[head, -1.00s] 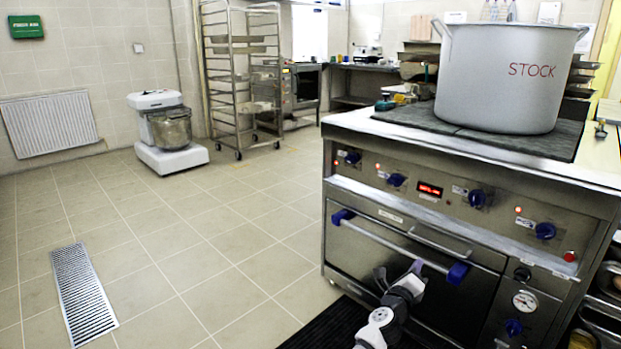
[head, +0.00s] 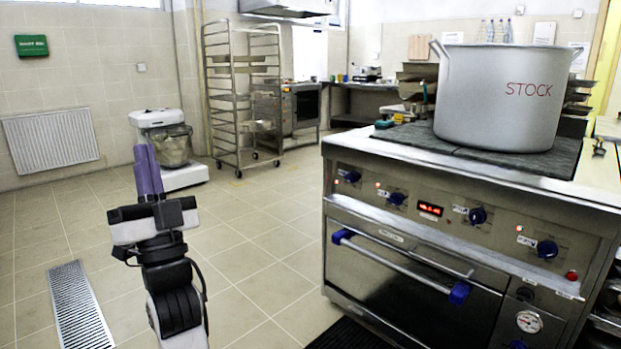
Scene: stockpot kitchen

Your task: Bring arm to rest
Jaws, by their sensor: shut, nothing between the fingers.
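My gripper (head: 147,170) is in the left part of the head view, raised above the tiled floor and pointing up. Its two purple fingers are together with nothing between them. My arm (head: 172,290) rises from the bottom edge below it. The gripper is apart from the stove and touches nothing that I can see.
The steel stove (head: 420,245) with a blue-ended oven handle (head: 400,266) stands at right. A large pot marked STOCK (head: 500,100) is on its top. A mixer (head: 165,145) and a rack trolley (head: 240,95) stand behind. Floor around a drain grate (head: 80,305) is clear.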

